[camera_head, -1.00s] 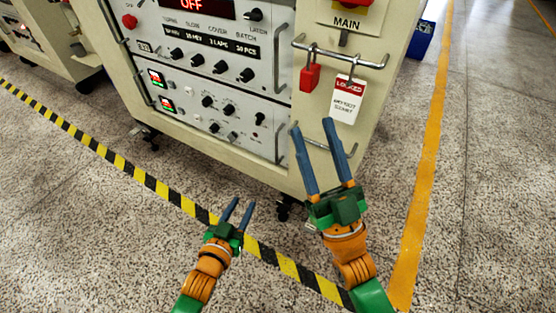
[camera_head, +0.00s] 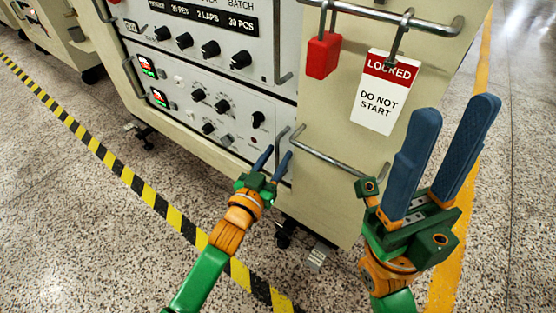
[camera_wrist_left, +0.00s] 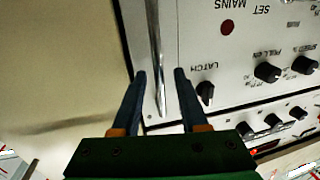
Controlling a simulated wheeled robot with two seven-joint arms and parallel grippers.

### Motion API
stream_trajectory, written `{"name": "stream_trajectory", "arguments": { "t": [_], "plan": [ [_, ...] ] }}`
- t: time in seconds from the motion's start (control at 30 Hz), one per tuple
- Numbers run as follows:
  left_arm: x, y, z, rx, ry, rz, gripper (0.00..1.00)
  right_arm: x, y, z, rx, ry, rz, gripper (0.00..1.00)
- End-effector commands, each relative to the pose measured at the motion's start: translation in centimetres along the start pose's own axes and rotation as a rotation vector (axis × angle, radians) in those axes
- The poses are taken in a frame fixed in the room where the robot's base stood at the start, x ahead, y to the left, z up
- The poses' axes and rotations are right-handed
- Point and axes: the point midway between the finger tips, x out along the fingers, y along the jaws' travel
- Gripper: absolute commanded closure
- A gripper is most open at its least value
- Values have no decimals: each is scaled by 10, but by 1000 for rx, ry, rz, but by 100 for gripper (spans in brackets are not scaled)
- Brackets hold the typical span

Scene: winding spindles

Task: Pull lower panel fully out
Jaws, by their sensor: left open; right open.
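The lower panel (camera_head: 215,140) is a pale plate with black knobs and small red-green displays on the cabinet front. It looks flush with the cabinet. Its right handle (camera_head: 278,138) is a thin upright metal bar. In the left wrist view the handle (camera_wrist_left: 154,45) runs between the finger tips, close to a knob marked LATCH (camera_wrist_left: 205,92). My left gripper (camera_head: 279,151) is open at the handle's lower part, a finger on either side; contact is unclear. It also shows in the left wrist view (camera_wrist_left: 160,73). My right gripper (camera_head: 457,107) is open and empty, right of the cabinet.
The upper panel (camera_head: 205,28) sits directly above. A red padlock (camera_head: 323,55) and a LOCKED tag (camera_head: 386,92) hang from a rail (camera_head: 400,16). A horizontal bar (camera_head: 330,157) projects right of the lower panel. Open speckled floor lies in front, with striped tape (camera_head: 145,190).

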Motion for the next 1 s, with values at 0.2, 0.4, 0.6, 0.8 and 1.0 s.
{"name": "stream_trajectory", "arguments": {
  "t": [0.2, 0.4, 0.6, 0.8, 1.0],
  "plan": [
    [5, 0, -1, 0, -1, 1, 57, 0, 0, -1, 1, 15, 1, 50],
    [5, 0, 0, 0, -1, 0, 92, 0, 0, -1, 1, 14, 1, 50],
    [5, 0, 0, 0, -1, 0, 100, 0, 0, -1, 2, 14, 1, 50],
    [5, 0, 0, 0, -1, 1, 100, 0, 0, -1, 2, 14, 1, 50],
    [5, 0, 0, 0, -1, 1, 100, 0, 0, -1, 2, 14, 1, 50]
  ]
}}
